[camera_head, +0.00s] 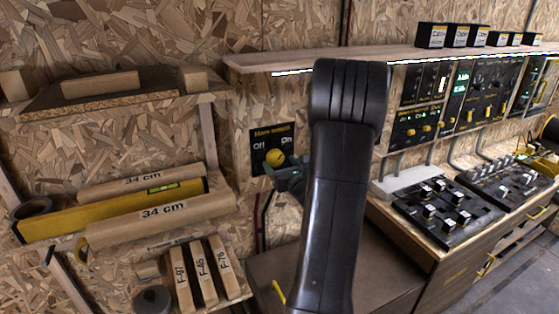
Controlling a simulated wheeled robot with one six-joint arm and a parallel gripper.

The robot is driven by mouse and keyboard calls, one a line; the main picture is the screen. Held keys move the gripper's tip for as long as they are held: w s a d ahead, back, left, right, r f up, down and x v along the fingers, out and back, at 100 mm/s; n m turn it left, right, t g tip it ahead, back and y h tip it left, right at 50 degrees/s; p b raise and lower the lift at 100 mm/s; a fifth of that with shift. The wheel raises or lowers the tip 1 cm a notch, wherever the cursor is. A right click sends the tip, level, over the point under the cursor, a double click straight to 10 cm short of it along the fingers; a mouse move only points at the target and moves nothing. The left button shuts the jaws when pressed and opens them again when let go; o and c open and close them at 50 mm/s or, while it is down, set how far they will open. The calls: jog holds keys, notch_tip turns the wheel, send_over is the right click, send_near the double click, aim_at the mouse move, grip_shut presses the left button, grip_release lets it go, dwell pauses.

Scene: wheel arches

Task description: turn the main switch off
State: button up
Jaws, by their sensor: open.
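The main switch (258,142) is a black plate on the chipboard wall, left of centre. It has "Off" at its left, "On" at its right and a round yellow knob (275,157) in the middle. The direction the knob points is hard to tell. My gripper (284,170) is at the knob's lower right, partly hidden behind my dark arm. It is open, and its tips are close to the knob. I cannot tell whether they touch it.
A shelf (250,61) with a light strip juts out above the switch. Wooden rolls (160,215) and a yellow level (110,207) lie on a rack to the left. Black control panels (445,212) stand on a bench at the right. My arm covers the middle.

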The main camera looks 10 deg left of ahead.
jog(key=shift+w+a, duration=0.45)
jog(key=shift+w, duration=0.1)
jog(key=c, duration=1)
jog(key=shift+o, duration=0.2)
